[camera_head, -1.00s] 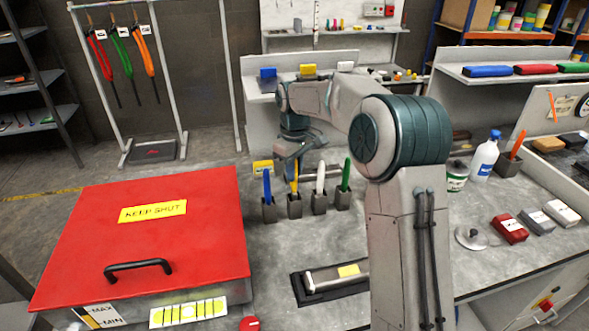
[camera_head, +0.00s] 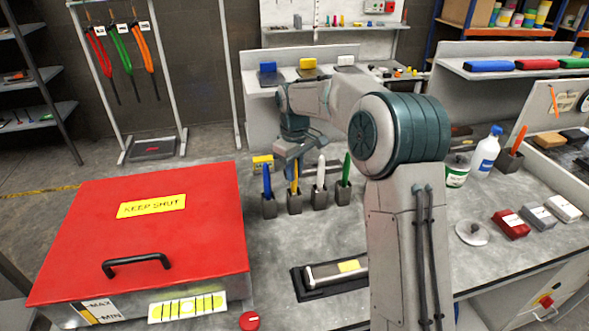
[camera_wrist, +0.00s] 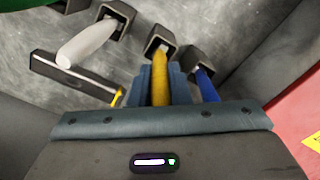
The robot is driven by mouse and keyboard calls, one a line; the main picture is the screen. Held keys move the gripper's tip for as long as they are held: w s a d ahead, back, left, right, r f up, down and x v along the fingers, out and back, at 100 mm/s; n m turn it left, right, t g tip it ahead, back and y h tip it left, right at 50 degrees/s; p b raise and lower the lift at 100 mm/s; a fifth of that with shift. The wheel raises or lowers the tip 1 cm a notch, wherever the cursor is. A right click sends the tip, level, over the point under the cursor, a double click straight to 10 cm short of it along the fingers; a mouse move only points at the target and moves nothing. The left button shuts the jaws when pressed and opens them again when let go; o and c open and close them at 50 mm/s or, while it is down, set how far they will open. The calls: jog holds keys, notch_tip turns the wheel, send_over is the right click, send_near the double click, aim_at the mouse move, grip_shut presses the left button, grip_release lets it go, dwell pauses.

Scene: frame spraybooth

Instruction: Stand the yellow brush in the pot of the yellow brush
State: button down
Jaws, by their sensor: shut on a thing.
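The yellow brush (camera_wrist: 159,72) is between the fingers of my gripper (camera_wrist: 160,88), which is shut on its handle. In the wrist view its lower end is inside the mouth of a dark square pot (camera_wrist: 158,44). In the head view the yellow brush (camera_head: 294,181) stands about upright in its pot (camera_head: 294,204), between the blue brush and the white brush. My gripper (camera_head: 292,165) is above it, partly hiding the upper handle. Whether the brush touches the pot's bottom is hidden.
A blue brush (camera_head: 267,183) stands in a pot on the left. A white brush (camera_head: 320,174) and a green brush (camera_head: 346,170) stand in pots on the right. A red-lidded box (camera_head: 140,230) fills the left side.

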jog(key=c, duration=1.3)
grip_release()
notch_tip(320, 180, up, 14)
jog(key=shift+f, duration=0.1)
